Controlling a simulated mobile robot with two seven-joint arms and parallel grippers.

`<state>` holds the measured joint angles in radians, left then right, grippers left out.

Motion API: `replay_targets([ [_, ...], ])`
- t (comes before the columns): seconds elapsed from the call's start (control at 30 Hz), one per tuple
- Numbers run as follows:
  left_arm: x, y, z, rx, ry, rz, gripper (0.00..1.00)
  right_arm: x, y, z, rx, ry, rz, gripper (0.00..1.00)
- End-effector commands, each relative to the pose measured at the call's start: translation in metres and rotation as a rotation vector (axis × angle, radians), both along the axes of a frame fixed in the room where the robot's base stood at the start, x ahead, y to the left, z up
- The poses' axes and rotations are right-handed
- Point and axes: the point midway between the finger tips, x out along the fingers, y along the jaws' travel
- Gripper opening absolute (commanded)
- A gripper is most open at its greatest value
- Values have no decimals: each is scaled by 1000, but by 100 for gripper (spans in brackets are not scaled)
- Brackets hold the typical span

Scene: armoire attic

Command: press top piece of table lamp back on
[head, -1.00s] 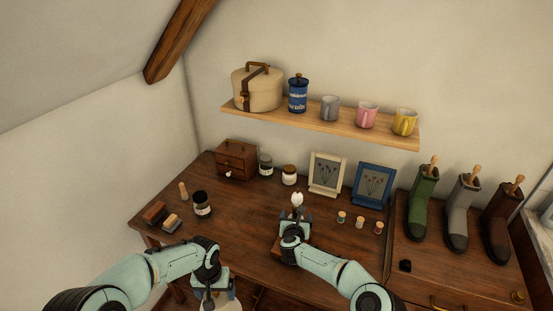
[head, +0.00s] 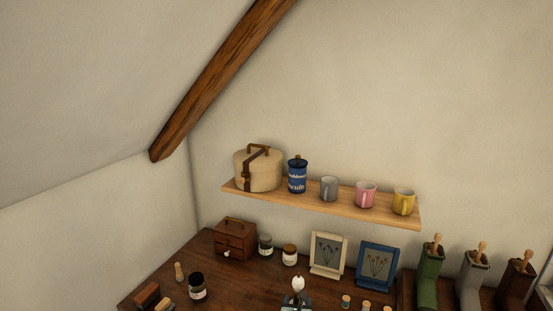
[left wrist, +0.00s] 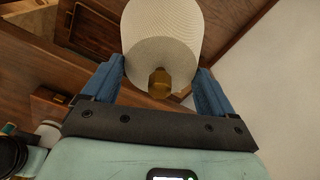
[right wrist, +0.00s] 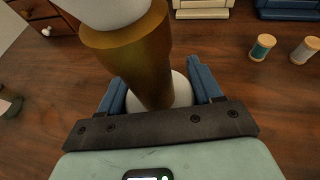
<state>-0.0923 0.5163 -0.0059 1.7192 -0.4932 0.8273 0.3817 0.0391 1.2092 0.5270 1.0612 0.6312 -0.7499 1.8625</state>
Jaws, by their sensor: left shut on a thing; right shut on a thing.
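The top piece, a white ribbed lampshade (left wrist: 165,35) with a brass fitting (left wrist: 159,83) at its near end, is between the fingers of my left gripper (left wrist: 158,76), which is shut on it. It is apart from the lamp and out of the head view. The lamp body has a brass-brown stem (right wrist: 145,65), a pale base and a white bulb (head: 298,283); the bulb's end also shows in the right wrist view (right wrist: 108,10). My right gripper (right wrist: 155,78) is shut on the lamp body, which stands on the table (head: 232,285).
A shelf (head: 330,210) above holds a round box (head: 258,172), a blue tin (head: 297,177) and several mugs. Behind the lamp stand two picture frames (head: 328,254), jars and a small drawer box (head: 235,238).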

Motion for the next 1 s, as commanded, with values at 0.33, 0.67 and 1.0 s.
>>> replay_targets([
  [0.33, 0, 0, 0, 0, -1, 0, 32, 0, 0, 1, 0, -1, 0, 94],
  [0.67, 0, 0, 0, 0, 0, 0, 32, -17, 3, 8, 0, 1, 1, 94],
  [1.0, 0, 0, 0, 0, -1, 0, 32, -71, 9, 31, -1, -1, 3, 94],
])
